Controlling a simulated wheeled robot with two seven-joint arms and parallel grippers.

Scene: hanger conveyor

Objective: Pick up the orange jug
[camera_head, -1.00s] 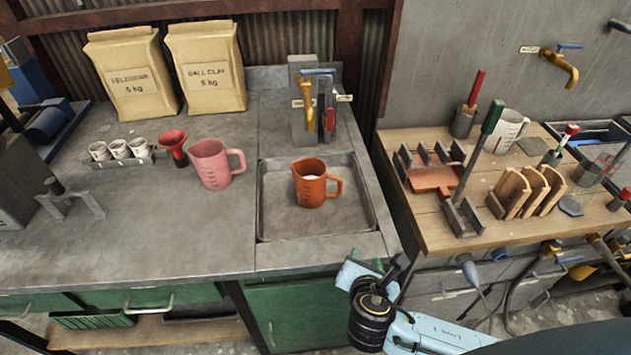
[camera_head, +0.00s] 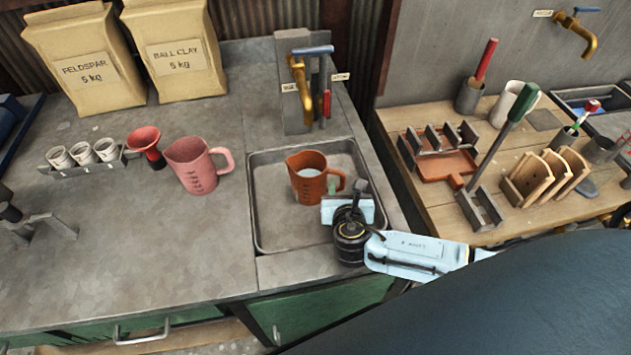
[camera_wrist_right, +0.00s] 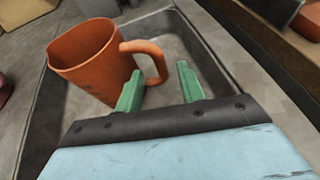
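The orange jug (camera_head: 305,182) stands upright in the shallow sink tray (camera_head: 262,215), with pale contents in it and its handle to the right. In the right wrist view the jug (camera_wrist_right: 90,65) is just ahead, its handle (camera_wrist_right: 152,62) in front of the fingers. My right gripper (camera_wrist_right: 160,88) is open, its two green fingers apart with nothing between them. In the head view my right gripper (camera_head: 345,200) is at the jug's right front, partly covering the handle side. Whether a finger touches the handle I cannot tell. My left gripper is not in view.
A pink jug (camera_head: 195,165) and a red funnel (camera_head: 146,145) stand left of the sink. A brass tap (camera_head: 300,85) rises behind it. A wooden bench (camera_head: 420,205) with tools and racks lies to the right. The counter's front left is mostly clear.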

